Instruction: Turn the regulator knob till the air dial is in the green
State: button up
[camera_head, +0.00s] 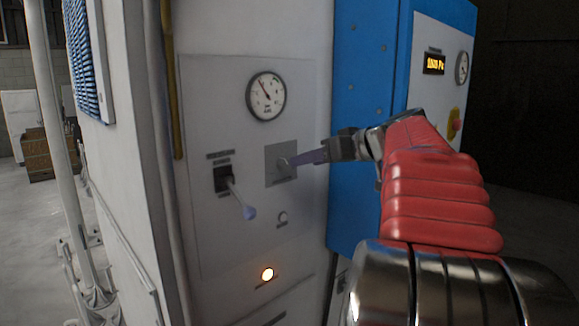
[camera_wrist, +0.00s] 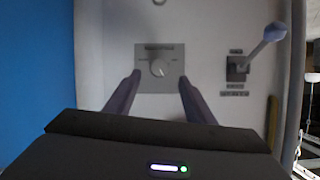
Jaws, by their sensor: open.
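The air dial (camera_head: 266,96) is a round white gauge with a dark rim, high on the panel. My gripper (camera_wrist: 160,77) is open, with one purple finger on each side of the knob and gaps to both. In the head view the fingertips (camera_head: 293,161) reach close to the plate; contact cannot be told.
A lever with a pale blue ball end (camera_head: 249,212) sticks out left of the knob. A small round button (camera_head: 282,218) and a lit orange lamp (camera_head: 267,274) are below. A blue cabinet (camera_head: 362,120) with a display (camera_head: 434,64) stands to the right.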

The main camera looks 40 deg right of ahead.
aim_at(288, 166)
jog(key=x, duration=0.8)
jog(key=shift+c, duration=0.2)
